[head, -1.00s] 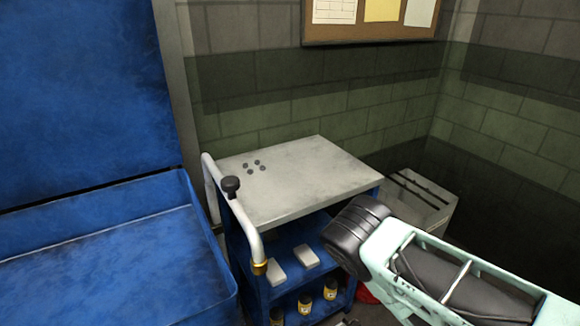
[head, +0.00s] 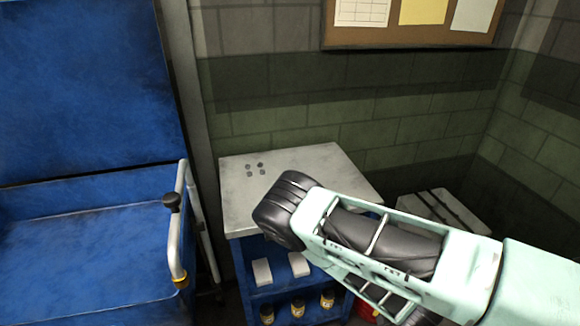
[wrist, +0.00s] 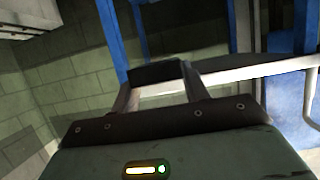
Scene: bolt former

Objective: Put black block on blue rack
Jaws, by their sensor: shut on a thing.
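My gripper (wrist: 159,86) shows in the wrist view, its two fingers closed on the black block (wrist: 157,72), which spans between the fingertips. In the head view my gripper's fingers and the block are hidden behind the dark end of my arm. The blue rack (head: 246,262) stands against the wall in the head view, with a grey top (head: 318,165) and blue shelves below. My arm's end overlaps the front middle of the top; I cannot tell its height above it. Blue uprights (wrist: 113,38) also show in the wrist view.
Several small dark discs lie at the left of the grey top. White blocks (head: 262,271) and yellow-labelled jars (head: 298,309) stand on the lower shelves. A grey box (head: 440,212) stands right.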

